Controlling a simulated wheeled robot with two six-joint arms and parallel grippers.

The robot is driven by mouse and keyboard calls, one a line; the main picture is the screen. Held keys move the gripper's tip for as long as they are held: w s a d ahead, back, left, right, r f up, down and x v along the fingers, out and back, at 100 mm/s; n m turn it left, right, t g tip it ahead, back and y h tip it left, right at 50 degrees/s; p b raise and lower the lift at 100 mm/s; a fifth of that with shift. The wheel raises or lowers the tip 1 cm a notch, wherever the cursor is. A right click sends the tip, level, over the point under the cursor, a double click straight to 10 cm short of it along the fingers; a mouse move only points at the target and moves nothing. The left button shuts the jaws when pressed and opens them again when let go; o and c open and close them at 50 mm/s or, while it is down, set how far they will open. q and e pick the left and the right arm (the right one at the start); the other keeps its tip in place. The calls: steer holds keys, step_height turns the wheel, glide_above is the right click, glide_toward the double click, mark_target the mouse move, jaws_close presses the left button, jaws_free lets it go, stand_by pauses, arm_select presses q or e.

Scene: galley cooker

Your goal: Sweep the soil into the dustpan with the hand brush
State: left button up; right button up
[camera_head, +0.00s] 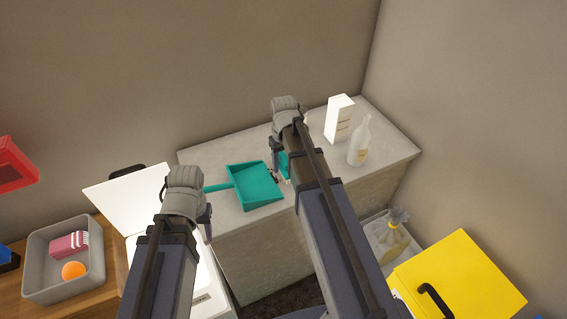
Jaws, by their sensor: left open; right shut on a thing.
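The teal dustpan (256,184) lies on the grey counter (225,159), its handle (219,187) pointing left. My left gripper (208,218) is open, just in front of the handle's left end; whether it touches the handle I cannot tell. My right gripper (275,147) is shut on the hand brush (285,165), a teal piece of which shows just right of the dustpan. The rest of the brush is hidden behind my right arm. Small dark bits of soil (273,175) show between the dustpan's right edge and the brush.
A white box (339,119) and a pale bottle (359,141) stand on the counter's right part. At left are a white lidded unit (126,203) and a grey bin (50,247) with a pink item and an orange ball. A yellow lid (462,282) is at lower right.

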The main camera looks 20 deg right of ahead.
mark_target(284, 155)
steer(key=shift+f+b, duration=0.4)
steer(key=shift+f, duration=0.1)
steer(key=shift+a+r, duration=0.1)
steer(key=shift+a, duration=0.75)
steer(key=r+p, duration=0.2)
steer(key=d+r+p, duration=0.1)
steer(key=r+p, duration=0.1)
steer(key=d+r+p, duration=0.1)
steer(key=r+p, duration=0.2)
stand_by(0.5)
